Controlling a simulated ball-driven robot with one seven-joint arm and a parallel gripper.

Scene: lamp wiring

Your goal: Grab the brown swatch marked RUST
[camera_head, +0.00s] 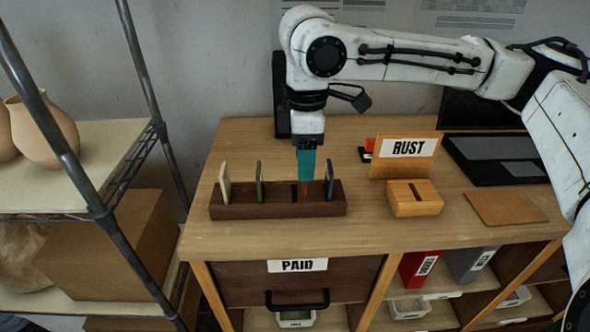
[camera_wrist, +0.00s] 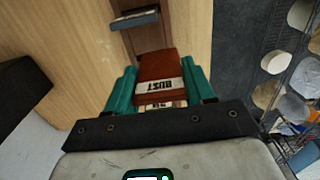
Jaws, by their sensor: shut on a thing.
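The brown swatch marked RUST (camera_wrist: 160,66) is between the two teal fingers of my gripper (camera_wrist: 160,88) in the wrist view, its white label facing me. My gripper (camera_head: 306,178) points straight down over the dark wooden rack (camera_head: 270,207) in the head view and is shut on the swatch. A small reddish part of the swatch (camera_head: 306,188) shows below the fingers, at the rack. I cannot tell whether its lower edge is still in a slot. The rack also holds a cream swatch (camera_head: 225,184), a green swatch (camera_head: 259,182) and a blue-grey swatch (camera_head: 328,178).
A slotted wooden block (camera_head: 415,203) stands right of the rack, before a RUST sign (camera_head: 407,148). A flat brown pad (camera_head: 505,208) and a dark laptop (camera_head: 495,160) lie farther right. A metal shelf with vases (camera_head: 45,130) is at left. The desktop's front strip is clear.

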